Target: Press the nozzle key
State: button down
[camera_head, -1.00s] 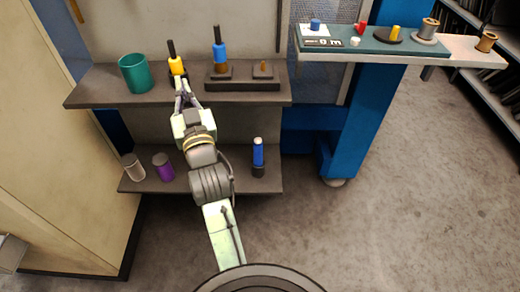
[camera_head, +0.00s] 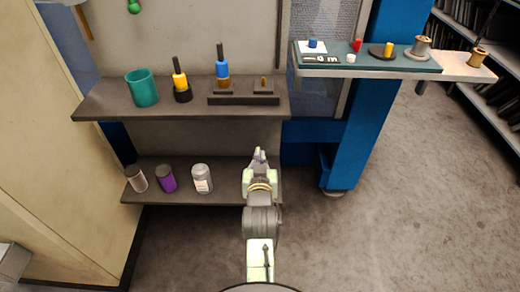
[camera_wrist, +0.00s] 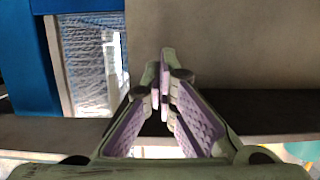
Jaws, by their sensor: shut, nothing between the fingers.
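I cannot tell which thing is the nozzle key; no readable label marks it. A teal board (camera_head: 372,62) on the right shelf carries small knobs: a blue one (camera_head: 312,43) on a white card, a red one (camera_head: 357,44), a yellow one (camera_head: 388,48) on a dark disc and a white one (camera_head: 350,58). My gripper (camera_head: 259,152) is shut and empty in front of the lower left shelf, well below and left of the board. In the wrist view, my gripper's fingers (camera_wrist: 161,75) come together before a beige panel and a dark shelf edge.
The lower shelf holds several cans, including a white one (camera_head: 202,178). A blue post (camera_head: 365,130) stands at right.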

jog(key=w+f+p, duration=0.2)
jog(key=w+f, duration=0.4)
jog(key=w, duration=0.3)
jog(key=shift+f, duration=0.15)
jog(key=shift+w, duration=0.1)
